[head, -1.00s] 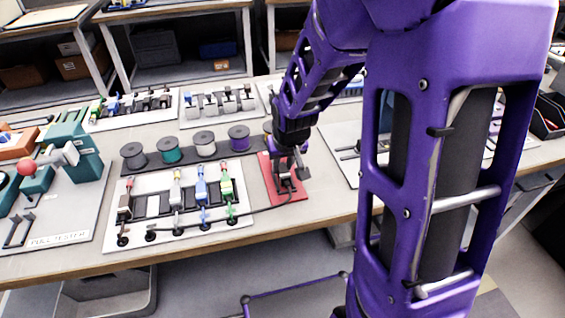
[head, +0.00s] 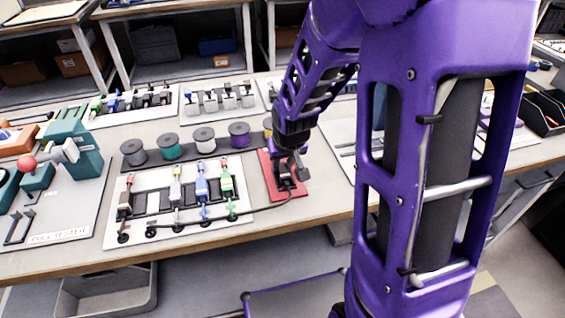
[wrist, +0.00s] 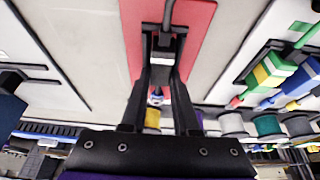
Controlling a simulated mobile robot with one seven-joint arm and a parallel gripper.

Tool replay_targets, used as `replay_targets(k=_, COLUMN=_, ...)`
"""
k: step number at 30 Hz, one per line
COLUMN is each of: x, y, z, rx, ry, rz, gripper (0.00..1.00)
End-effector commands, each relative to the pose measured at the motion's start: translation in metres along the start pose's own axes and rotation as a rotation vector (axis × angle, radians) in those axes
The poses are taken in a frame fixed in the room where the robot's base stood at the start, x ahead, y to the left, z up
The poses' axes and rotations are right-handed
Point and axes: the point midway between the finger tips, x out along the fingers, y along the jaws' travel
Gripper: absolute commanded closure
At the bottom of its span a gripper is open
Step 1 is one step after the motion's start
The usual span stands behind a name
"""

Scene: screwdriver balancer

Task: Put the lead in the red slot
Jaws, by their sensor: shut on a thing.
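My gripper (head: 287,180) points down over a red plate (head: 271,178) right of the white lead board. In the wrist view my gripper (wrist: 161,50) is shut on the dark end of a lead (wrist: 167,16), with the red plate (wrist: 196,22) behind it. The lead's black cable (head: 240,214) runs left along the board's front to a round black post. The fingers partly hide the held end and any slot under it; I cannot tell whether it is seated or just above the plate.
The white board (head: 113,235) holds several coloured leads, including a blue one (head: 201,188) and a green-yellow one (head: 226,180). Wire spools (head: 204,138) stand behind it. A teal pull tester (head: 80,140) is at left. Bench space in front of the red plate is clear.

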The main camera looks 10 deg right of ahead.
Motion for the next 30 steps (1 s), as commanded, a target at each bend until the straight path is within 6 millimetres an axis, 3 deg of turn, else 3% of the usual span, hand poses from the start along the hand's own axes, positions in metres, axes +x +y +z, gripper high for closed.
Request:
replay_targets(k=6, x=0.0, y=0.0, z=0.0, rx=0.0, ry=0.001, rz=0.0, gripper=1.0)
replay_targets(k=7, x=0.0, y=0.0, z=0.0, rx=0.0, ry=0.001, rz=0.0, gripper=0.67)
replay_targets(k=12, x=0.0, y=0.0, z=0.0, rx=0.0, ry=0.001, rz=0.0, gripper=0.37)
replay_targets(k=23, x=-0.004, y=0.0, z=-0.001, rx=0.0, ry=0.001, rz=0.0, gripper=0.36)
replay_targets(k=30, x=-0.038, y=0.0, z=-0.003, rx=-0.002, ry=0.002, rz=0.0, gripper=0.36)
